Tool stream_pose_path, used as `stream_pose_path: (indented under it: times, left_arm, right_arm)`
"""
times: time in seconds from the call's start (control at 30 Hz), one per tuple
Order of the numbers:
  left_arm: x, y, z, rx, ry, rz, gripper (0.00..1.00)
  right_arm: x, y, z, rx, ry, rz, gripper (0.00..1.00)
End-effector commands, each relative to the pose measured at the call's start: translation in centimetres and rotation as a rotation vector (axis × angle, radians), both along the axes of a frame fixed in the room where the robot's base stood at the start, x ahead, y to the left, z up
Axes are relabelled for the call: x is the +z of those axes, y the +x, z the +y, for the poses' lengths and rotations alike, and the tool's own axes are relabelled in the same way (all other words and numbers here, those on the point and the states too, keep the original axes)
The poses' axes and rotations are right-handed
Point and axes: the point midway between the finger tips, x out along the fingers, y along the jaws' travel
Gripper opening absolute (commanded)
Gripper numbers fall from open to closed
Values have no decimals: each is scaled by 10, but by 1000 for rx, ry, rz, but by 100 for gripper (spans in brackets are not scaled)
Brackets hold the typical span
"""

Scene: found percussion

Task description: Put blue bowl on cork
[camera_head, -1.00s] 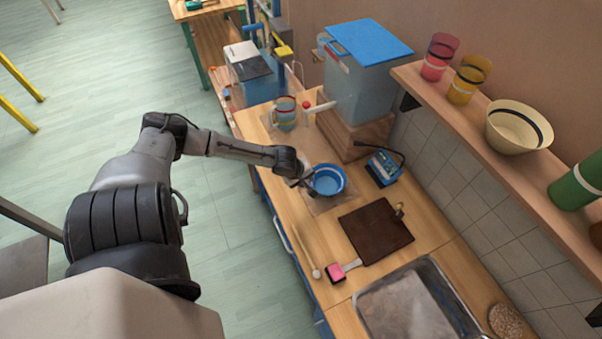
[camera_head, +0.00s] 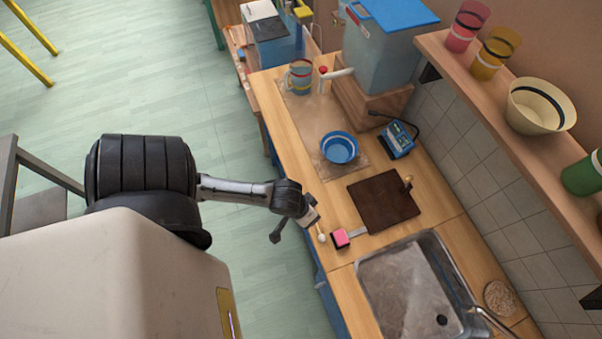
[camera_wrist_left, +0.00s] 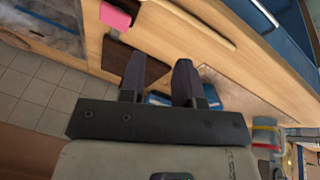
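The blue bowl (camera_head: 339,148) stands upright and looks empty on a clear brownish mat (camera_head: 318,118) on the counter. A round speckled tan disc (camera_head: 500,298), which looks like the cork, lies right of the sink. My left gripper (camera_head: 312,218) is over the counter's front edge, in front of the dark board and apart from the bowl. In the left wrist view its two fingers (camera_wrist_left: 159,82) are spread with nothing between them. Blue patches behind the fingers there are partly hidden; one may be the bowl. My right gripper is not in view.
A dark brown board (camera_head: 383,201), a pink-headed brush (camera_head: 341,239) and a metal sink (camera_head: 405,290) lie between bowl and disc. A faucet (camera_head: 490,320) is close to the disc. A blue device (camera_head: 398,140) stands right of the bowl. A shelf (camera_head: 470,90) overhangs the back.

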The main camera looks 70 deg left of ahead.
Motion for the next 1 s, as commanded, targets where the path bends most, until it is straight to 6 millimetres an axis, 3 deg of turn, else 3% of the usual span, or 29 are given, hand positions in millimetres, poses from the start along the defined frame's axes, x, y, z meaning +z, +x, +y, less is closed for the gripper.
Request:
stream_pose_path:
  times: [0.03,0.1,0.3,0.53,1.0]
  left_arm:
    - [9,-6,-17,-73,23,-9,31]
    - [22,-14,-32,-182,74,-13,31]
    - [50,-31,-54,-396,182,-3,31]
    - [64,-41,-60,-497,231,15,31]
    - [65,-42,-61,-508,235,16,31]
  right_arm:
    - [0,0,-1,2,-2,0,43]
    - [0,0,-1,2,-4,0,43]
    - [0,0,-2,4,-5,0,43]
    - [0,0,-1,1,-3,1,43]
    - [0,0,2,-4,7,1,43]
